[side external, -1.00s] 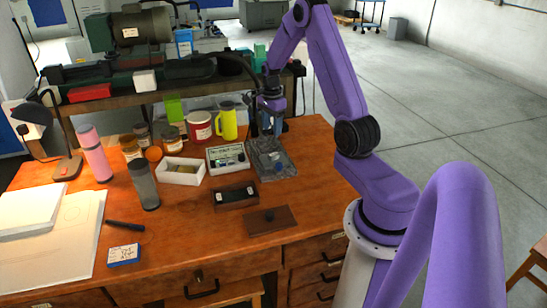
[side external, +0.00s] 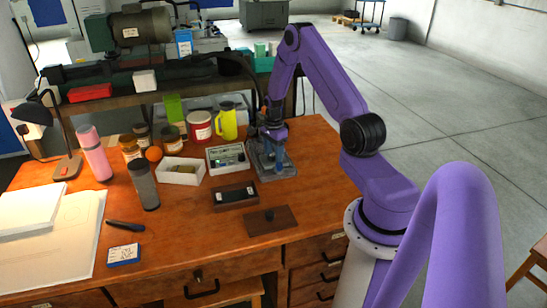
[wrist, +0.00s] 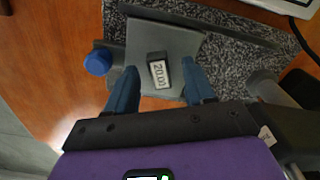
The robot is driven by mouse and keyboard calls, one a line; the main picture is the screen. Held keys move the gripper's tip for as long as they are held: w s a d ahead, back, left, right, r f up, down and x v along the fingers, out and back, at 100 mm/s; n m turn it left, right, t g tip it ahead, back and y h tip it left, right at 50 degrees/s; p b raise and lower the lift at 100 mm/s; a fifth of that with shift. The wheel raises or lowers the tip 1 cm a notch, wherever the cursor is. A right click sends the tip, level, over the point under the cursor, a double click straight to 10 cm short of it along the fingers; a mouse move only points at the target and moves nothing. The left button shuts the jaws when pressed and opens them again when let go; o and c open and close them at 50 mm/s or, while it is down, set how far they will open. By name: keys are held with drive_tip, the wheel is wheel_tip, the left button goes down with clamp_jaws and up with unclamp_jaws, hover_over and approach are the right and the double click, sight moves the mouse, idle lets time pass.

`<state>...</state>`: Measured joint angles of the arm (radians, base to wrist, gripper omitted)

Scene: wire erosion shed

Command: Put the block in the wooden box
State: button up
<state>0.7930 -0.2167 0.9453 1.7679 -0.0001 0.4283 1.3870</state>
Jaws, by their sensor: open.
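The block (wrist: 158,72) is small and dark with a white label reading 20.00. In the wrist view it sits on a smooth grey plate (wrist: 178,40) over a speckled grey slab. My gripper (wrist: 159,66) is open, with one blue finger on each side of the block and a visible gap at both. In the side view my gripper (side external: 272,152) is low over the grey stand (side external: 284,174), and I cannot make out the block there. The small wooden box (side external: 218,207), with a dark inside and a white label, is on the table nearer the camera.
A grey instrument (side external: 227,158) and a white tray (side external: 180,171) stand left of the stand. A blue knob (wrist: 97,62) sticks out beside the plate. A yellow jug (side external: 227,123) stands behind.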

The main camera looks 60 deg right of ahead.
clamp_jaws()
drive_tip(key=shift+r, duration=0.15)
